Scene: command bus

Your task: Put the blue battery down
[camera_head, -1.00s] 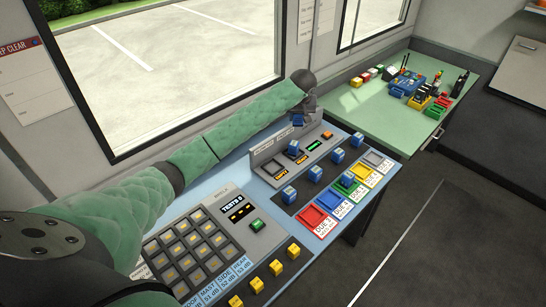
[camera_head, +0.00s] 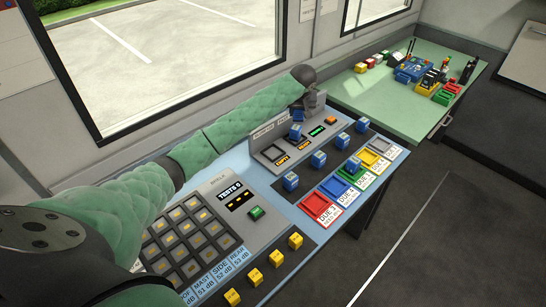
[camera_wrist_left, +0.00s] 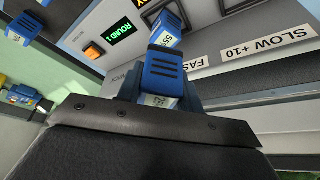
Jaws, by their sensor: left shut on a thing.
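My left gripper (camera_head: 299,111) is above the back of the grey charger panel (camera_head: 266,160), at the far end of my left arm. It is shut on a blue battery (camera_wrist_left: 162,78), which shows between the fingers in the left wrist view. A second blue battery (camera_head: 296,131) stands on the panel just in front of the gripper; it also shows behind the held one in the wrist view (camera_wrist_left: 169,28). Whether the held battery touches the panel cannot be told. My right gripper is not in view.
Several blue batteries, one of them here (camera_head: 291,181), stand in a row on the dark strip. Coloured trays, such as the red one (camera_head: 318,206), line the front edge. A keypad console (camera_head: 190,232) is at left. A green table (camera_head: 385,104) with equipment stands behind right.

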